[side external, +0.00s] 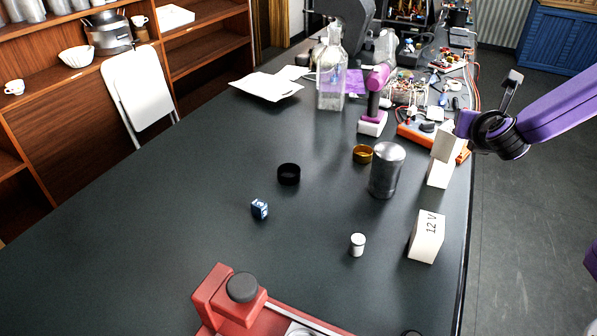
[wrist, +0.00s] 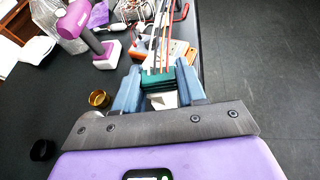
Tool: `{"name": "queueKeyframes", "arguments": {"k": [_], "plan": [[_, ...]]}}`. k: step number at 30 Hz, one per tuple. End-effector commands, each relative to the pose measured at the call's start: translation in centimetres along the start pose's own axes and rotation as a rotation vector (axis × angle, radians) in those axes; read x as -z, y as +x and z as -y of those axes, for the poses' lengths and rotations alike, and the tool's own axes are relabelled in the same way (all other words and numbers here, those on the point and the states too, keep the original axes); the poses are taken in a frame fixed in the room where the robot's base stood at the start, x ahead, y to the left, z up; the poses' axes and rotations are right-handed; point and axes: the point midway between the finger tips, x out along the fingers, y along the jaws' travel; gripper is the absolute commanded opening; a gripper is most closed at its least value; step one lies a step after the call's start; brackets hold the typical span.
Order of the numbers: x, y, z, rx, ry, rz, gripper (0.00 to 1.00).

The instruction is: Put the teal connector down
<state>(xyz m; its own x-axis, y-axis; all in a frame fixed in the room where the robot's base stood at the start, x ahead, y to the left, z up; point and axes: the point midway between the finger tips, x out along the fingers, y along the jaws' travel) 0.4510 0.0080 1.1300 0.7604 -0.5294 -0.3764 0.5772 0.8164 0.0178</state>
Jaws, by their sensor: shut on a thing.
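The teal connector (wrist: 157,82) sits between the two blue-grey fingers of my gripper (wrist: 160,77) in the wrist view. My gripper is shut on it. Several wires, red and dark, run up from the connector toward the back of the bench. A pale surface (wrist: 163,99) shows just below the connector; I cannot tell whether they touch. In the side external view my purple arm reaches in from the right to the bench's right edge, near a pale box (side external: 438,174). The connector and the fingertips cannot be made out there.
An orange power strip (side external: 422,136) and a purple drill (side external: 377,88) stand behind. A metal canister (side external: 386,170), an amber ring (side external: 362,153) and a box marked 12 V (side external: 426,236) stand nearby. The bench's right edge is close.

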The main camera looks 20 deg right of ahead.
Motion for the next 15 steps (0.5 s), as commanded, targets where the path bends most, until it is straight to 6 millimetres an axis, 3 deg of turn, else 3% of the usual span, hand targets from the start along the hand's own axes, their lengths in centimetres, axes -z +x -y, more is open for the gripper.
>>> {"name": "queueKeyframes", "arguments": {"k": [6, 15], "plan": [[1.6, -3.8, -7.7, -0.265, -0.106, -0.003, 0.11], [3.8, -8.5, -13.9, -0.502, -0.217, -0.009, 0.11]]}}
